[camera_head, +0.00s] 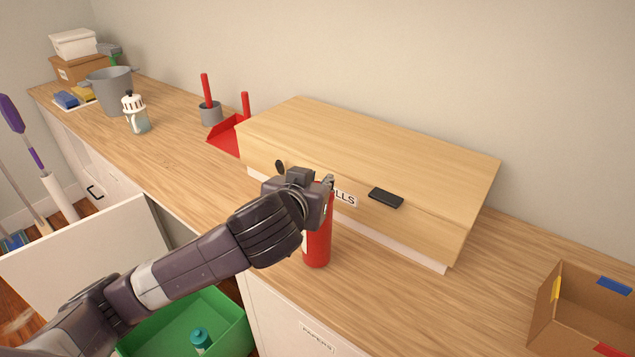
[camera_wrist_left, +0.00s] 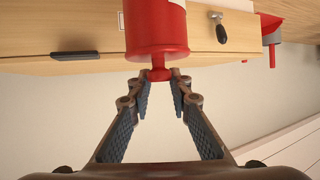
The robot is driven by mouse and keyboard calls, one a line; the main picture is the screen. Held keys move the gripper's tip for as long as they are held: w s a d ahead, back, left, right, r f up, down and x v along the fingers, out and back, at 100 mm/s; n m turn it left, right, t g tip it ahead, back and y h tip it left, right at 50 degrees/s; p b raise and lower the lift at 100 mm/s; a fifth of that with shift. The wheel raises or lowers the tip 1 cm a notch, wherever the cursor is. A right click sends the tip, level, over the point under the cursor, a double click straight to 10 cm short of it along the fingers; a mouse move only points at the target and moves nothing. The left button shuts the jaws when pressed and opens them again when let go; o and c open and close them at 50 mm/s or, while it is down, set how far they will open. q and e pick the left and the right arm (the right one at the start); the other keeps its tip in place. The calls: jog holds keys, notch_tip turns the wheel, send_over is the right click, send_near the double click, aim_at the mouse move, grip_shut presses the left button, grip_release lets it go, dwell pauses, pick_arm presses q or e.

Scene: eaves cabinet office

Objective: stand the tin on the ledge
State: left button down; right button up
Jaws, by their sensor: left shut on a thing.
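The tin is a red cylinder (camera_head: 317,240) with a pale label partly showing at its side. It is upright in front of the wooden cabinet, over the counter. My left gripper (camera_head: 328,186) is above it and shut on its top. In the left wrist view, the gripper (camera_wrist_left: 160,82) pinches a small red knob at the end of the tin (camera_wrist_left: 155,30). I cannot tell whether the tin's base touches the counter. The wooden cabinet (camera_head: 375,140) has a sloping front; which surface is the ledge is not clear. My right gripper is not in view.
A black handle (camera_head: 386,198) sits on the cabinet front. An open cardboard box (camera_head: 545,310) stands at right. A red dustpan (camera_head: 224,137), glass jar (camera_head: 139,122) and grey pot (camera_head: 112,95) stand to the left. A green bin (camera_head: 235,315) is below. Counter right of the tin is clear.

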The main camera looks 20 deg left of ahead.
pick_arm(q)
jog(key=shift+f, duration=0.2)
jog(key=shift+f, duration=0.2)
jog(key=c, duration=1.8)
grip_release()
jog(key=shift+o, duration=0.2)
